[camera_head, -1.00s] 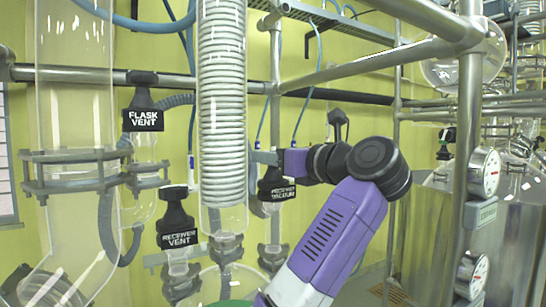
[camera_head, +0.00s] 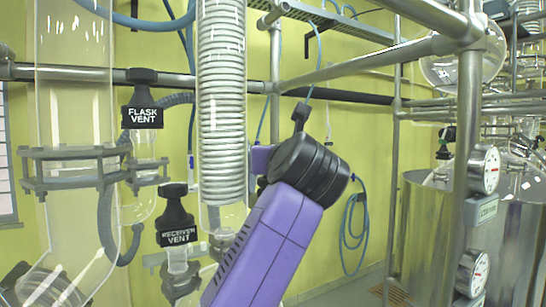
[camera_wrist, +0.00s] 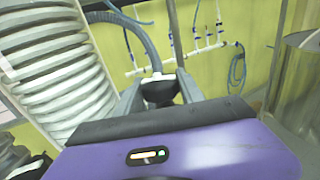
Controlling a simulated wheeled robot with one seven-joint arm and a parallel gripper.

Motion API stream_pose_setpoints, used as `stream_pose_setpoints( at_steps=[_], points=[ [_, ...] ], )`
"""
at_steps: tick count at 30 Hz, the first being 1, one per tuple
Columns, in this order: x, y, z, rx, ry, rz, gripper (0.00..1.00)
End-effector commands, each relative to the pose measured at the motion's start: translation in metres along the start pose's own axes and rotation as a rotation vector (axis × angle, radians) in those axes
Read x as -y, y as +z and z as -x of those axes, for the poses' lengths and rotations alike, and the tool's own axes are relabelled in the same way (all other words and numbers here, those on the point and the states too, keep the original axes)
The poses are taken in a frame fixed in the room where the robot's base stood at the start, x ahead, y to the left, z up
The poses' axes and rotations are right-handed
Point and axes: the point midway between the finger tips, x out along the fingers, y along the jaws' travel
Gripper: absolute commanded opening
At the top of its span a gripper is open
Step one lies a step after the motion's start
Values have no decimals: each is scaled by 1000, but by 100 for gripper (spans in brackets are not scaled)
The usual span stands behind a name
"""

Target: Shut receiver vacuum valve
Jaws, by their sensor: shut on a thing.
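The receiver vacuum valve is hidden behind my purple arm in the head view. In the wrist view, a black valve handle (camera_wrist: 160,92) sits between the two grey fingers of my gripper (camera_wrist: 158,84). The fingers are shut on its sides. Its label does not show there, but its place beside the coiled condenser matches the receiver vacuum valve. How far the handle is turned cannot be seen. In the head view my gripper's fingers are hidden behind my own wrist.
The coiled glass condenser (camera_head: 221,100) stands just left of my arm and also fills the left of the wrist view (camera_wrist: 55,70). The receiver vent valve (camera_head: 176,215) and flask vent valve (camera_head: 142,100) are further left. A steel post (camera_head: 466,150) with gauges stands right.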

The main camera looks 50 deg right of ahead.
Motion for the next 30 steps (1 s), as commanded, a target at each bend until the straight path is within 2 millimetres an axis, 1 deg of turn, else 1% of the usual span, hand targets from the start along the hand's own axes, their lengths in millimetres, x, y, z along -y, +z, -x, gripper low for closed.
stream_pose_setpoints(
  at_steps=[1, 6, 11, 27, 28, 30],
  points=[
    [-2, -1, 0, 0, -25, 0, 4],
    [-2, -1, 0, 0, -113, 0, 4],
    [-1, 0, 0, 0, -164, 0, 4],
    [0, 0, 0, 0, -190, -2, 4],
    [0, 0, 0, 0, -190, -2, 49],
    [0, 0, 0, 0, -190, -1, 63]
  ],
)
